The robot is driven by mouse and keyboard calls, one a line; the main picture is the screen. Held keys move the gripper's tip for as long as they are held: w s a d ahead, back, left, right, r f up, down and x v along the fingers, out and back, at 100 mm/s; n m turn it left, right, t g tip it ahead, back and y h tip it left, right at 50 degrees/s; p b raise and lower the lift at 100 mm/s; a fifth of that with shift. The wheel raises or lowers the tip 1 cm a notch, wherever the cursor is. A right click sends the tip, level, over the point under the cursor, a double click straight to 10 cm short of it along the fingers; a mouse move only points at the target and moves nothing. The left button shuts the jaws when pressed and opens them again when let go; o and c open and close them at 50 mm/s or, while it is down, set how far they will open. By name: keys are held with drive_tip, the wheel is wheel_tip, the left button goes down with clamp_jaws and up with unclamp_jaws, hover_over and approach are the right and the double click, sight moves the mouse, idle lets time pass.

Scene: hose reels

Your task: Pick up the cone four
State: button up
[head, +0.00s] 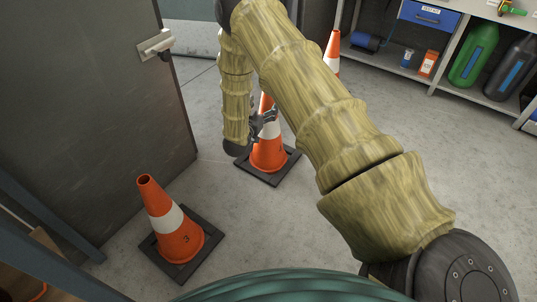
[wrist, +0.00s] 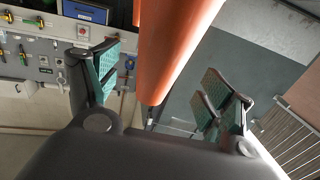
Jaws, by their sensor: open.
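An orange cone with a white band (head: 268,156) stands upright on a dark square base in the middle of the head view. Its upper part is partly hidden by my arm and gripper, and I cannot clearly read its number. My gripper (head: 266,118) is at the upper part of this cone. In the wrist view an orange cone (wrist: 172,45) passes between the two teal-padded fingers of my gripper (wrist: 160,80). The fingers are open, with a visible gap on each side.
Another cone (head: 175,226), marked 3, stands at front left. A third cone (head: 333,50) stands behind my arm. A dark door panel (head: 90,95) with a handle is at left. Shelving at back right holds a blue drawer (head: 430,15) and a green bottle (head: 474,53). Floor at right is clear.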

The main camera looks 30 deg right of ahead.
drive_tip(key=b+x, duration=0.3)
drive_tip(key=x, duration=0.1)
drive_tip(key=shift+w+d, duration=0.25)
drive_tip(key=shift+d, duration=0.1)
drive_tip(key=shift+w+d+r, duration=0.1)
drive_tip(key=shift+d+r, duration=0.05)
drive_tip(key=shift+r, duration=0.1)
clamp_jaws()
